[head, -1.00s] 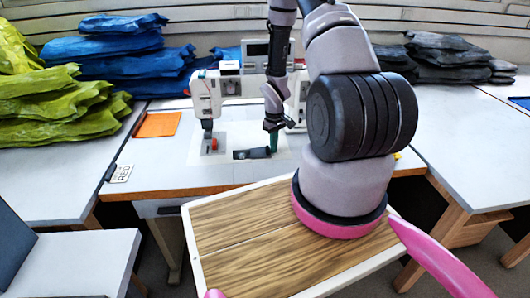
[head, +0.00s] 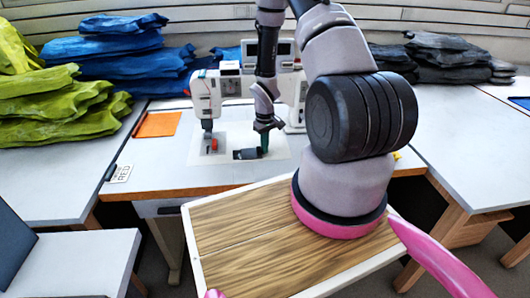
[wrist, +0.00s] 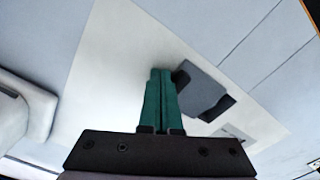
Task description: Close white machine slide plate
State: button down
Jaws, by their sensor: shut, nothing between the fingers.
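The white sewing machine (head: 235,88) stands on the far table, and part of its white body (wrist: 22,115) shows at the left of the wrist view. The dark slide plate (head: 246,154) lies on the pale bed in front of it. In the wrist view the dark plate (wrist: 200,90) is just right of my fingers. My gripper (head: 265,150) points down at the plate's right end in the head view. Its green fingers (wrist: 160,72) are together and empty, very close to the plate; I cannot tell whether they touch it.
A small red part (head: 214,144) sits under the machine's needle head. An orange sheet (head: 158,124) and a small label card (head: 121,173) lie to the left. Blue bags (head: 120,60), green bags (head: 50,105) and dark bags (head: 435,55) are stacked on the side tables.

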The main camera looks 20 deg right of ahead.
aim_at(256, 153)
jog(key=shift+w+a, duration=0.25)
jog(key=shift+a, duration=0.65)
jog(key=shift+w+a, duration=0.25)
jog(key=shift+a, duration=0.6)
jog(key=shift+d, duration=0.1)
jog(key=shift+s+d, duration=0.15)
jog(key=shift+d, duration=0.35)
jog(key=shift+r, duration=3.5)
